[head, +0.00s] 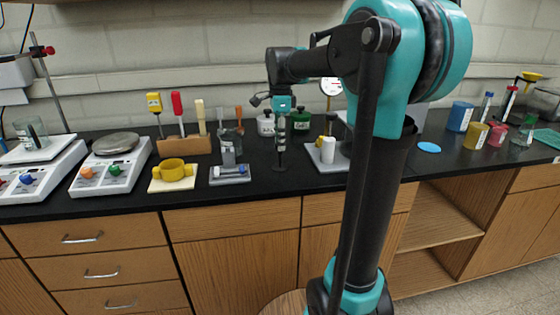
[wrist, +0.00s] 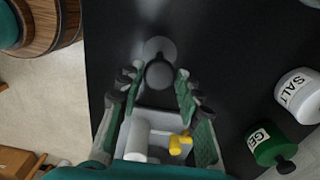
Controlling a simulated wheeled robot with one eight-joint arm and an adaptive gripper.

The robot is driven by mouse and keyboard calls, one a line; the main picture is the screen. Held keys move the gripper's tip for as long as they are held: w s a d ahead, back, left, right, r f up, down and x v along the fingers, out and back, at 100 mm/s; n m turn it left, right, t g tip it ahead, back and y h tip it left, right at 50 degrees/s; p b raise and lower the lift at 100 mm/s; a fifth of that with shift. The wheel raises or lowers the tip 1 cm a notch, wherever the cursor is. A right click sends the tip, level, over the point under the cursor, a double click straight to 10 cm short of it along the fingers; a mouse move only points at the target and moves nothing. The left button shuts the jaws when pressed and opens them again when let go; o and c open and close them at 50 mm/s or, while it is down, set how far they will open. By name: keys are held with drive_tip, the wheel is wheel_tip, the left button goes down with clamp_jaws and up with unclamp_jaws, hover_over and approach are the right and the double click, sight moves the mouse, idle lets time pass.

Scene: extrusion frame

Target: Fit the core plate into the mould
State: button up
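My gripper (head: 281,138) points down over the black bench. In the wrist view my gripper (wrist: 158,82) is open, with its green-padded fingers apart. A dark round-topped piece (wrist: 160,72) on a round base shows between and beyond the fingertips; I cannot tell its height from them. Its dark base (head: 279,181) shows below my gripper in the head view. No piece is clearly recognisable as the core plate or the mould. Candidates are a yellow ring-shaped piece (head: 175,170) on a white plate and a grey upright block (head: 230,153) on a grey base, left of my gripper.
A grey tray with a white cylinder (head: 328,154) and yellow piece stands right of my gripper; the cylinder also shows in the wrist view (wrist: 137,139). Salt (wrist: 298,93) and green (wrist: 270,142) jars stand behind. A wooden tool rack (head: 184,144) and scales (head: 112,165) stand left.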

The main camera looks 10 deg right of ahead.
sight(280, 167)
drive_tip(key=shift+f, duration=3.35)
drive_tip(key=shift+c, duration=0.3)
clamp_jaws()
